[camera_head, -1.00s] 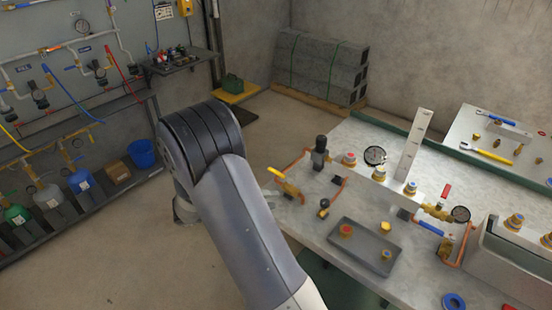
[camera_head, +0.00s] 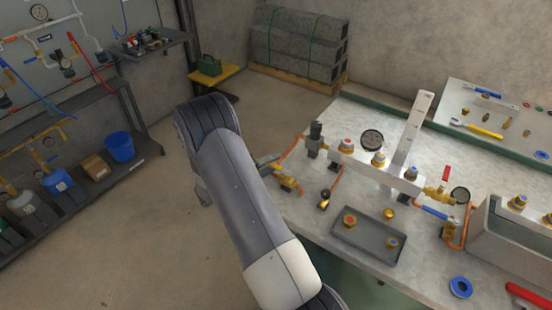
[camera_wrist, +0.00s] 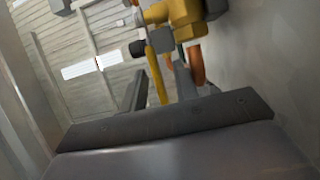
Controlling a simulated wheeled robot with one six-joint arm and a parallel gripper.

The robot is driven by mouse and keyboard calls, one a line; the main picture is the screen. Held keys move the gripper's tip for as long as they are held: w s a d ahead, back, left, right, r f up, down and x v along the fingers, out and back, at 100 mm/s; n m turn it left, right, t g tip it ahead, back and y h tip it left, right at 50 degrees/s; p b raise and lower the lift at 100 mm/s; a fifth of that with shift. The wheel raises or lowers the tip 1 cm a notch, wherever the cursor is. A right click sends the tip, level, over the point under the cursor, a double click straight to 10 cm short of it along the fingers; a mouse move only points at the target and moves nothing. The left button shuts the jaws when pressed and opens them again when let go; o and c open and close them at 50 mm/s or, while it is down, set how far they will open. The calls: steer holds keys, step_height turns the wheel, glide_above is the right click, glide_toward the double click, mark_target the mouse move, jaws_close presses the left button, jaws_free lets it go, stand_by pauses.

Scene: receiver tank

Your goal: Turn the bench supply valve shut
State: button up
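The bench supply valve (camera_head: 288,182) is a brass-yellow valve on copper pipe at the left edge of the bench. In the wrist view its yellow body (camera_wrist: 184,18) is at the top, with the yellow lever (camera_wrist: 156,76) coming down from it. My gripper (camera_wrist: 158,88) is open, one grey finger on each side of the lever. Gaps show between the lever and both fingers, so I see no grip on it. In the head view my gripper (camera_head: 268,162) is mostly hidden behind my forearm, with a grey finger beside the valve.
On the bench (camera_head: 305,215) stand a manifold with a gauge (camera_head: 371,140), a grey tray (camera_head: 350,238) with fittings, and a red-handled valve (camera_head: 445,175). A small black-knobbed fitting (camera_head: 324,199) stands near the supply valve. Open floor lies left of my arm.

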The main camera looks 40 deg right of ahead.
steer(key=shift+d, duration=0.9)
steer(key=shift+c, duration=0.2)
jaws_close()
